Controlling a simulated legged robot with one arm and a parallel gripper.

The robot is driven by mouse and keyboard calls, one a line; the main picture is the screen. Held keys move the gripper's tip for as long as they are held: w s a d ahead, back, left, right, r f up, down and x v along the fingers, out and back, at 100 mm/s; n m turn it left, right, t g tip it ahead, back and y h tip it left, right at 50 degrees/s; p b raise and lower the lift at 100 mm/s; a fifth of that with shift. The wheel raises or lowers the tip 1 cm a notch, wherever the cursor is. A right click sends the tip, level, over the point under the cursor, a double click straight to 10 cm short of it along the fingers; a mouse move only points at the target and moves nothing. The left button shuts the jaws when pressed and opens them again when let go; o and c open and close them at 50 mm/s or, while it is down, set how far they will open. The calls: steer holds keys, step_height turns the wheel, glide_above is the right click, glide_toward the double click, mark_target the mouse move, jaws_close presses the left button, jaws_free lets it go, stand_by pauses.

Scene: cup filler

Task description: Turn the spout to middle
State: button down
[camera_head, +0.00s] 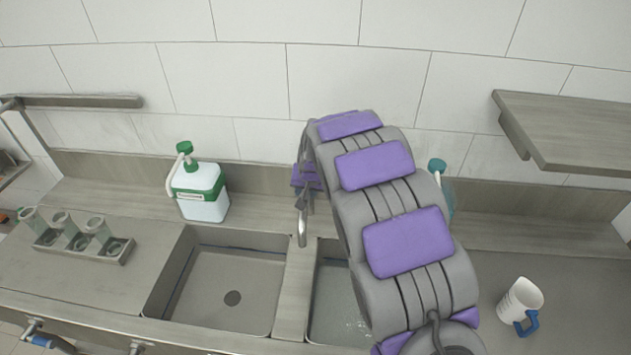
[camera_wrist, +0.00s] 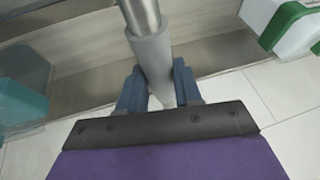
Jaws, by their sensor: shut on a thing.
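The metal spout (camera_head: 302,228) stands at the back of the sink, its lower end showing over the divider (camera_head: 292,290) between the two basins. In the wrist view, the spout's metal tube (camera_wrist: 140,14) runs into a grey sleeve (camera_wrist: 151,50) between my gripper's (camera_wrist: 157,72) two blue-grey fingers. My gripper is shut on this grey part of the spout. In the head view, my arm hides much of the faucet and the right basin (camera_head: 330,285); only a bit of my purple gripper shows behind the spout.
A white bottle with green trim (camera_head: 200,192) stands behind the left basin (camera_head: 225,285). A teal-capped bottle (camera_head: 437,166) is partly behind my arm. A rack of clear cups (camera_head: 85,250) is at left. A shelf (camera_head: 570,130) juts out upper right.

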steer(key=shift+w+a+r+m+p, duration=0.1)
steer(key=shift+w+a+m+p, duration=0.05)
steer(key=shift+a+m+p, duration=0.4)
steer(key=shift+a, duration=0.1)
steer(key=c, duration=0.8)
jaws_free()
steer(key=v, duration=1.7)
steer(key=shift+a, duration=0.35)
